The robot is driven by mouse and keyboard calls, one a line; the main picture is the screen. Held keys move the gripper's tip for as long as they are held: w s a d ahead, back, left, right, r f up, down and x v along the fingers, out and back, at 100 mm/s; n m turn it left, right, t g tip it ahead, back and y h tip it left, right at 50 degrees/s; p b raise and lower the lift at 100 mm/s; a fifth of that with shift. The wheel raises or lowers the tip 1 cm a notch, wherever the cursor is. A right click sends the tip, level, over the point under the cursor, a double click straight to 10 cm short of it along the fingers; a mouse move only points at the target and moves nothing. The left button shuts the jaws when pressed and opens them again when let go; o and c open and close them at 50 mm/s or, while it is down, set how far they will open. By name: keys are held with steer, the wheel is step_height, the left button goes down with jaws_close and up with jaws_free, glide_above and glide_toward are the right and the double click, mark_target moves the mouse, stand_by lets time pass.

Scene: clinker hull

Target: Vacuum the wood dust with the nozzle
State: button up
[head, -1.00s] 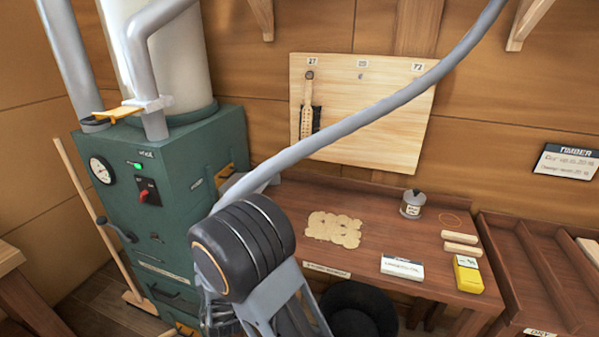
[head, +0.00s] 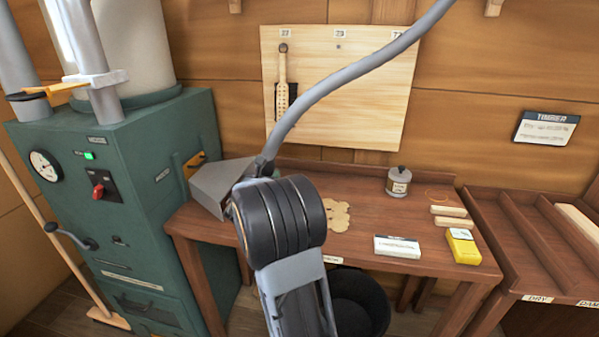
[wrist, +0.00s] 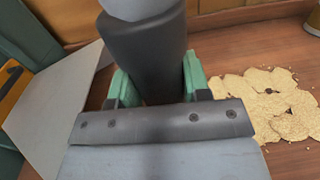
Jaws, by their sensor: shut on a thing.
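The wood dust is a pale tan, lumpy patch (head: 338,216) on the brown bench, its left part hidden behind my wrist in the head view. In the wrist view it lies at the right (wrist: 262,97). My gripper (wrist: 154,88) has green jaws shut on the dark neck of the nozzle (wrist: 147,52), left of the dust. In the head view my wrist hides the jaws, and the dark top of the nozzle (head: 263,166) shows above it. A grey hose (head: 340,84) runs up from it to the right. The nozzle's mouth is hidden, so I cannot tell its height above the bench.
A grey wedge-shaped hood (head: 222,184) stands on the bench's left, by the green machine (head: 120,180) with a lit green lamp. A lidded jar (head: 398,182), white card (head: 396,247), yellow box (head: 462,246) and two wooden pieces (head: 449,216) stand right of the dust. A dark bin (head: 360,305) is below.

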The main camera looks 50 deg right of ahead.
steer(key=s+d+r+m+g+h+b, duration=0.1)
steer(key=s+d+g, duration=0.1)
steer(key=d, duration=0.3)
steer(key=s+d+r+m+g+b, duration=0.1)
steer(key=s+d+r, duration=0.1)
steer(key=s+d, duration=0.15)
step_height(320, 180, down, 7)
steer(key=b, duration=0.4)
steer(key=shift+w+d+b, duration=0.35)
steer(key=shift+w, duration=0.1)
steer(key=shift+s, duration=0.1)
steer(key=s+d+b, duration=0.8)
steer(key=s+b, duration=0.1)
steer(key=s, duration=0.4)
steer(key=shift+b, duration=0.3)
stand_by(1.4)
steer(key=shift+s, duration=0.1)
stand_by(0.4)
steer(key=s+b+v, duration=0.1)
steer(key=b+v, duration=0.1)
steer(key=v, duration=0.4)
steer(key=shift+s, duration=0.3)
stand_by(0.5)
